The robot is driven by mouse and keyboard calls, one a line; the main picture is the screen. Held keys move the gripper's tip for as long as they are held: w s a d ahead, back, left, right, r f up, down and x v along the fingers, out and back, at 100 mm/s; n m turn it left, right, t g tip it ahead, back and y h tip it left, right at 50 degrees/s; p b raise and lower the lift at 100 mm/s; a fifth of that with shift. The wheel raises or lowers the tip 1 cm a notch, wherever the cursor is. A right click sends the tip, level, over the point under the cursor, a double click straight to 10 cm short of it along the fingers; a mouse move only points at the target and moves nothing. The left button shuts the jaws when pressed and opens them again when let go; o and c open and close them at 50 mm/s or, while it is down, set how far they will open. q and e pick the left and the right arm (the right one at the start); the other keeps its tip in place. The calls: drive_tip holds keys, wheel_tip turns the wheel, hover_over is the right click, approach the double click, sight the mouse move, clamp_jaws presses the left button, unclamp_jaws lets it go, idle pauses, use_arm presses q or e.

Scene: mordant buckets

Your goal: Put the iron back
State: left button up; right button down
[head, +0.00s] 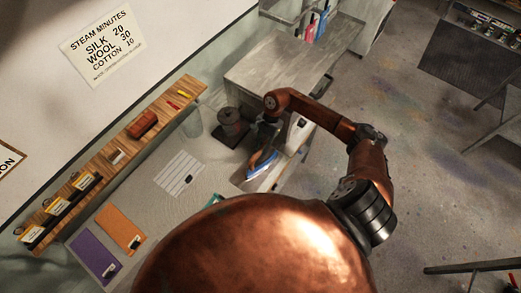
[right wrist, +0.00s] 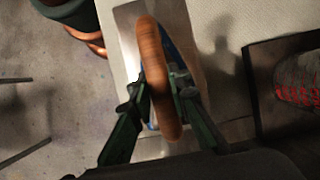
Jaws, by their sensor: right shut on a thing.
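The iron (head: 262,166) has a blue body and an orange-brown wooden handle. It is at the right end of the pale work table in the head view, over or on a light metal plate (head: 283,172). My right gripper (head: 264,148) is shut on its handle. In the right wrist view, the handle (right wrist: 150,60) runs between the two dark fingers of my right gripper (right wrist: 162,95). The blue body shows only partly behind the handle. I cannot tell whether the iron touches the plate. My left gripper is not in view.
A dark stand with a grey and red item (head: 230,122) is just left of the gripper. A white appliance (head: 299,132) stands close on the right. A white lined card (head: 180,173) and purple (head: 95,254) and orange (head: 120,228) sheets lie left. A wooden shelf (head: 105,165) runs along the wall.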

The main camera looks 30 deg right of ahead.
drive_tip(key=c, duration=1.8)
unclamp_jaws()
drive_tip(key=shift+r+p, duration=0.2)
drive_tip(key=shift+p, duration=0.15)
drive_tip(key=b+v, duration=0.4)
drive_tip(key=v, duration=0.6)
drive_tip(key=shift+d+r+b, duration=0.1)
drive_tip(key=shift+r+b, duration=0.1)
drive_tip(key=shift+b, duration=0.1)
drive_tip(key=shift+w+d+r, duration=0.15)
drive_tip(key=shift+d+r, duration=0.05)
drive_tip(key=shift+r, duration=0.45)
